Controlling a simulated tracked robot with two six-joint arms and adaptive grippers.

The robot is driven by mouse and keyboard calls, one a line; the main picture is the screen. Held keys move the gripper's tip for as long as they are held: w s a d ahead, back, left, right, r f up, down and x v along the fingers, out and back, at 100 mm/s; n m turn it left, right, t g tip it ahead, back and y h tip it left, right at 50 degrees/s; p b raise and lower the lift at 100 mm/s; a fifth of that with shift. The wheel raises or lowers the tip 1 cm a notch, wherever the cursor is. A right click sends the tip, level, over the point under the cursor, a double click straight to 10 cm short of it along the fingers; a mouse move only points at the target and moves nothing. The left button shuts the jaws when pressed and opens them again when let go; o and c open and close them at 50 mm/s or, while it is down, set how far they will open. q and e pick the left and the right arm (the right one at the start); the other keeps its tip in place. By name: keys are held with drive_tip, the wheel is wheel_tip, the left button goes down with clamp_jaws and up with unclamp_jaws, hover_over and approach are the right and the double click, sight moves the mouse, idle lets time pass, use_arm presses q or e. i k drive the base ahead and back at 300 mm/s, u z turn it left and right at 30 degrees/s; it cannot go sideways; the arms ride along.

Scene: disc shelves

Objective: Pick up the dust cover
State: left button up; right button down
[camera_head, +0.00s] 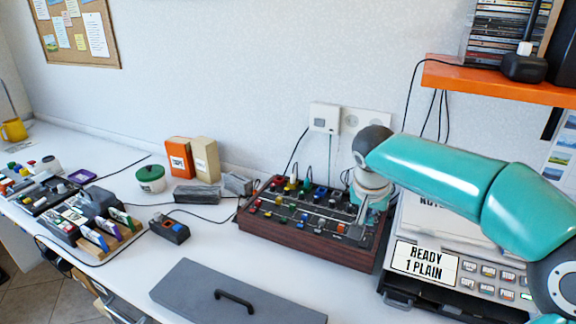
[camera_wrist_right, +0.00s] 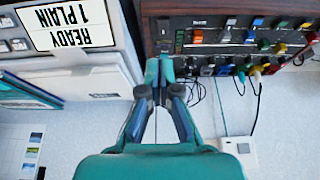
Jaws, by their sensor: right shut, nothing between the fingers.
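The dust cover (camera_head: 205,290) looks to be the flat grey panel with a black handle (camera_head: 234,301), lying on the white worktop at the bottom middle of the head view. Its near edge is cut off by the frame. My right gripper (camera_head: 352,232) is over the right end of the wood-sided control box, beyond and to the right of the cover, and holds nothing. In the right wrist view its fingers (camera_wrist_right: 163,68) are together and empty, and the cover does not show there. My left gripper is not in view.
The control box (camera_head: 310,250) with knobs and plugs stands behind the cover; it also shows in the wrist view (camera_wrist_right: 215,22). A "READY 1 PLAIN" machine (camera_head: 424,263) stands right. A small black box (camera_head: 170,231) with a cable lies left. An orange shelf (camera_head: 500,80) hangs upper right.

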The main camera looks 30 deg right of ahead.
sight(196, 292)
drive_tip(key=u, duration=0.05)
drive_tip(key=k, duration=1)
drive_tip(key=z, duration=0.05)
